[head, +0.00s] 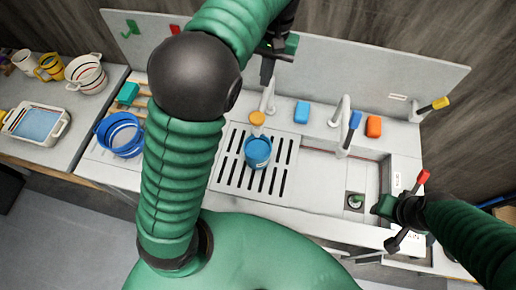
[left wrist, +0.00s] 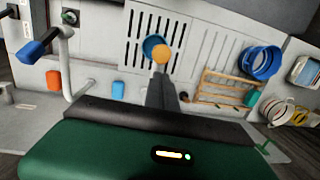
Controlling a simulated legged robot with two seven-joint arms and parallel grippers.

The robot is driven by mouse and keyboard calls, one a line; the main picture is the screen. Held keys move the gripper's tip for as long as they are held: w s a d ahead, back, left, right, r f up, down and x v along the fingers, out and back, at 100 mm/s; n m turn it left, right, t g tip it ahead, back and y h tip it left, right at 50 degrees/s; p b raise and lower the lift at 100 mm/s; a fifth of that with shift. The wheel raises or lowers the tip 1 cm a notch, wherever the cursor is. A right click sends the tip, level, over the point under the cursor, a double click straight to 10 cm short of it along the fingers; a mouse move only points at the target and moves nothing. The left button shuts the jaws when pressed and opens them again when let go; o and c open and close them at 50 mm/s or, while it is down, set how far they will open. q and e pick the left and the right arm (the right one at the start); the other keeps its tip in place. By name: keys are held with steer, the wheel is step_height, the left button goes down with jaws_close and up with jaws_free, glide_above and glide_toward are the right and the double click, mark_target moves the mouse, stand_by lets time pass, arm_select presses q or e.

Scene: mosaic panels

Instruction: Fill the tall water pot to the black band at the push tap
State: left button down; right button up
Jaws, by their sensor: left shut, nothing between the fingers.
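A blue pot (head: 257,152) stands on the slotted drain grate (head: 228,172), directly under a tap with a round orange-yellow top (head: 257,118). The tap top shows in the left wrist view (left wrist: 160,54), with the pot (left wrist: 151,44) partly behind it. I cannot make out a black band or the water level in the pot. My left gripper (head: 268,68) is shut and empty above and behind the tap. In the left wrist view its fingers (left wrist: 160,88) point toward the tap top. My right gripper (head: 388,222) is at the sink's right front; its opening is unclear.
A tap with a blue lever (head: 354,120) stands over the right basin. Blue (head: 301,112) and orange (head: 374,127) blocks lie behind. A blue striped basin (head: 121,135) and a white banded pot (head: 86,75) stand at left. A red lever (head: 422,177) is near my right gripper.

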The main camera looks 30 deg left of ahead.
arm_select(q)
steer(key=s+a+r+h+b, duration=0.1)
steer(key=a+h+b, duration=0.1)
steer(key=a+b, duration=0.1)
steer(key=p, duration=0.4)
glide_toward(257, 115)
steer(key=shift+t, duration=0.3)
steer(key=f, duration=0.4)
steer(key=s+f, duration=0.1)
steer(key=f, duration=0.1)
steer(key=shift+d+f, duration=0.1)
steer(key=shift+f, duration=0.4)
steer(key=shift+d, duration=0.1)
